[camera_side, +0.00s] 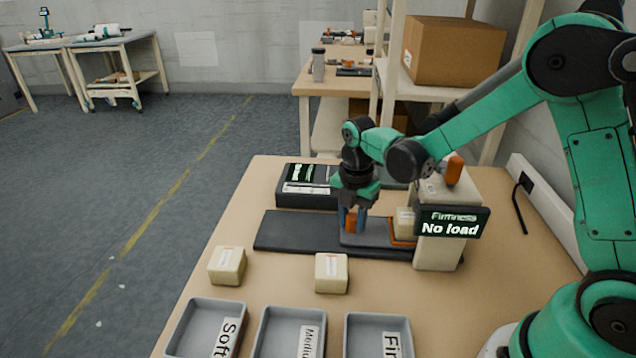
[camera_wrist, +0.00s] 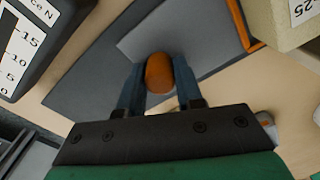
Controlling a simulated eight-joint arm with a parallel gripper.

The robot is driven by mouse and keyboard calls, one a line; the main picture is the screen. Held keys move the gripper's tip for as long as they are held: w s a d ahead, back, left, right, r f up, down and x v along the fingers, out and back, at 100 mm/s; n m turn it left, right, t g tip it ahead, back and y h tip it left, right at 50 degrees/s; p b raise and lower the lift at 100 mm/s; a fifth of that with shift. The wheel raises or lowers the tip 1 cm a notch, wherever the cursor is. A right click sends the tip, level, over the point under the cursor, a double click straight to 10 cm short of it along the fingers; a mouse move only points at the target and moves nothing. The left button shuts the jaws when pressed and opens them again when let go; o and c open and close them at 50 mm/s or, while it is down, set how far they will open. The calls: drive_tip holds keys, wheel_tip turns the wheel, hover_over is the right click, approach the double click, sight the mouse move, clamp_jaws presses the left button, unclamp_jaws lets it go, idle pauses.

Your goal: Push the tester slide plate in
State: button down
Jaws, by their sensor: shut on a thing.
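The tester (camera_side: 437,255) is a cream column with a dark display (camera_side: 452,222) reading "Firmness No load". Its grey slide plate (camera_side: 370,240) lies on a dark base strip (camera_side: 285,232), with its right end at an orange-edged part by the column. My gripper (camera_side: 354,222) points down at the plate's left end, shut on the upright orange handle (camera_side: 350,222). In the wrist view, the handle (camera_wrist: 159,73) stands between my two blue fingers, with the plate (camera_wrist: 165,38) beyond.
Three grey trays line the front edge: Soft (camera_side: 190,330), Medium (camera_side: 276,330) and Firm (camera_side: 364,325). A dark box with a scale (camera_side: 305,202) stands behind the base strip.

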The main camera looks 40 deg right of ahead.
sight(366, 230)
drive_tip(key=shift+s+d, duration=0.95)
drive_tip(key=c, duration=0.6)
unclamp_jaws()
drive_tip(key=shift+o, duration=0.2)
drive_tip(key=shift+r, duration=0.1)
drive_tip(key=shift+r, duration=2.75)
